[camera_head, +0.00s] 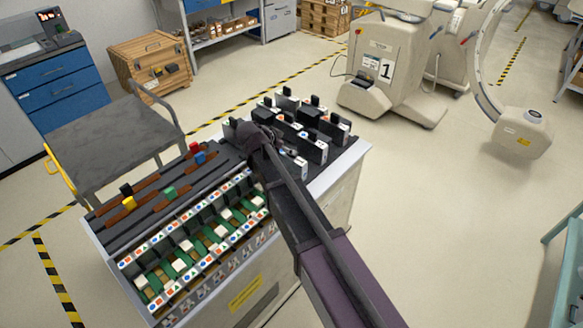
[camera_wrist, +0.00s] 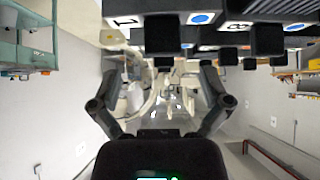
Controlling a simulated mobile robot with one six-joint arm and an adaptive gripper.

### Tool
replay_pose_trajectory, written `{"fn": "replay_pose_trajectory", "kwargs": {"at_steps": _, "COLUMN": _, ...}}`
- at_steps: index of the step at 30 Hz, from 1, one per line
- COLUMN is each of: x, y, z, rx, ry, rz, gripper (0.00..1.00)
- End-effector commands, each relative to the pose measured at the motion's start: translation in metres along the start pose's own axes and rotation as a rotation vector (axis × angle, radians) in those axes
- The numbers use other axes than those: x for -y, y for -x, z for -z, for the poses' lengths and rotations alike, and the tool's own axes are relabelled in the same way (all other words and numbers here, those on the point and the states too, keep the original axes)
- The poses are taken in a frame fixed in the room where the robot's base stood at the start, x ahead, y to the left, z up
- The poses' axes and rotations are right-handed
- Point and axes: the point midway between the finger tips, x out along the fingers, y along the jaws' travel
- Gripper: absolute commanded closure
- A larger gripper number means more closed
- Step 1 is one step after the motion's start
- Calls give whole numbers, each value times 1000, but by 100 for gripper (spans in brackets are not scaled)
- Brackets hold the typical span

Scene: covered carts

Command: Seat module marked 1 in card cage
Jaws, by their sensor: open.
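In the wrist view, my gripper (camera_wrist: 158,72) is open and empty, its two fingers spread wide. The module marked 1 (camera_wrist: 185,19) hangs across the top of that view, with a white label, a blue dot and a dark square handle. The handle shows just beyond the fingertips, roughly centred between them, and I see no contact. A module marked 8 (camera_wrist: 272,27) is to its right. In the head view, the card cage (camera_head: 112,252) fills the cart's front left, with green guides and marked white blocks along its rails. My arm hides part of the cart top.
Several dark modules (camera_head: 318,150) with upright handles stand close together at the cart's right rear. Red, blue, green and yellow blocks (camera_head: 170,193) sit on rails behind the cage. A grey trolley (camera_head: 112,127) stands behind left.

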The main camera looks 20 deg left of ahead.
Motion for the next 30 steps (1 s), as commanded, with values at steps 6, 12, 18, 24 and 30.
{"fn": "replay_pose_trajectory", "kwargs": {"at_steps": 6, "x": 1, "y": -10, "z": -1, "rx": 0, "ry": -1, "rz": 0, "gripper": 3}}
{"fn": "replay_pose_trajectory", "kwargs": {"at_steps": 12, "x": 3, "y": -30, "z": -1, "rx": 0, "ry": -2, "rz": -1, "gripper": 3}}
{"fn": "replay_pose_trajectory", "kwargs": {"at_steps": 18, "x": 4, "y": -47, "z": -1, "rx": 0, "ry": 0, "rz": -1, "gripper": 3}}
{"fn": "replay_pose_trajectory", "kwargs": {"at_steps": 24, "x": 3, "y": -52, "z": 0, "rx": 0, "ry": 0, "rz": 0, "gripper": 3}}
{"fn": "replay_pose_trajectory", "kwargs": {"at_steps": 30, "x": 3, "y": -52, "z": 1, "rx": 0, "ry": 0, "rz": 0, "gripper": 3}}
